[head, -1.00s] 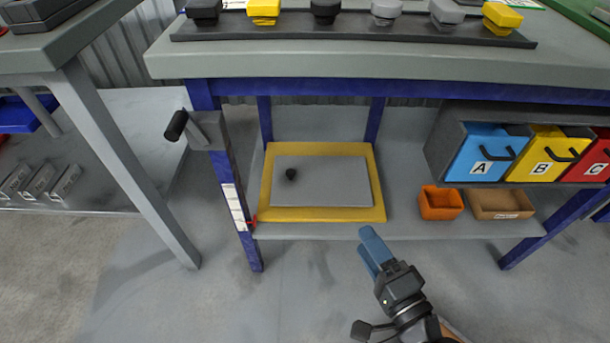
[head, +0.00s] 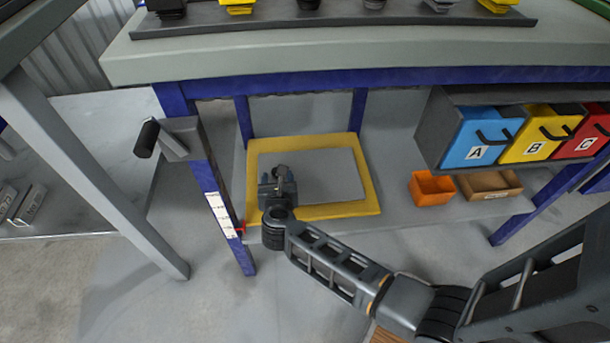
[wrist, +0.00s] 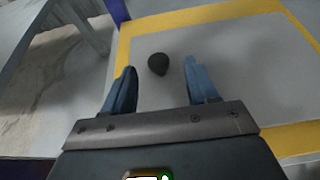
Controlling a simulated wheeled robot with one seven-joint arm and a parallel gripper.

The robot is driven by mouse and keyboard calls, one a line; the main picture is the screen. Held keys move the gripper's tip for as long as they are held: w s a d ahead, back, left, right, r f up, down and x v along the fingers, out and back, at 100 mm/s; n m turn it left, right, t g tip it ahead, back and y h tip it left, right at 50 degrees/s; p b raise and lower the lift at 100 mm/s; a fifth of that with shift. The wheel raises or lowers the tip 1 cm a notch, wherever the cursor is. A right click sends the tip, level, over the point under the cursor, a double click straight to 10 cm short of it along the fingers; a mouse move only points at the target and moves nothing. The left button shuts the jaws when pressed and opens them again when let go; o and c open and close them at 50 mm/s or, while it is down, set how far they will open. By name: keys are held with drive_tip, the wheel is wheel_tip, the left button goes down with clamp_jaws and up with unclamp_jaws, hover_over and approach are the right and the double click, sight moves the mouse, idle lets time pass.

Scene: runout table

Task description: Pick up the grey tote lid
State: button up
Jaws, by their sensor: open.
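The grey tote lid (head: 338,176) lies flat on the lower shelf, inside a yellow border (head: 371,190). In the wrist view the lid (wrist: 240,75) fills much of the picture, with a dark round knob (wrist: 158,64) near its left end. My gripper (wrist: 160,85) is open, its two blue fingers on either side of the knob in the picture and not closed on it. In the head view my gripper (head: 277,180) is over the left part of the lid and hides the knob. The height of the fingertips above the lid is hard to tell.
A table leg with a crank handle (head: 160,139) stands left of the lid. The tabletop (head: 350,50) overhangs the shelf. An orange bin (head: 431,188) and a cardboard box (head: 488,184) sit to the right, below the blue, yellow and red lettered drawers (head: 480,138).

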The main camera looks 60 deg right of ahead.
drive_tip(key=x, duration=0.1)
drive_tip(key=b+x, duration=0.1)
drive_tip(key=x, duration=0.1)
drive_tip(key=b+x, duration=0.1)
drive_tip(key=x, duration=0.1)
drive_tip(key=shift+w+a+f, duration=0.1)
drive_tip(key=shift+w+f, duration=0.1)
drive_tip(key=shift+f, duration=0.2)
drive_tip(key=shift+w+d+f+b, duration=0.1)
drive_tip(key=shift+w+d+b, duration=0.2)
drive_tip(key=shift+d, duration=0.15)
drive_tip(key=shift+c, duration=0.3)
clamp_jaws()
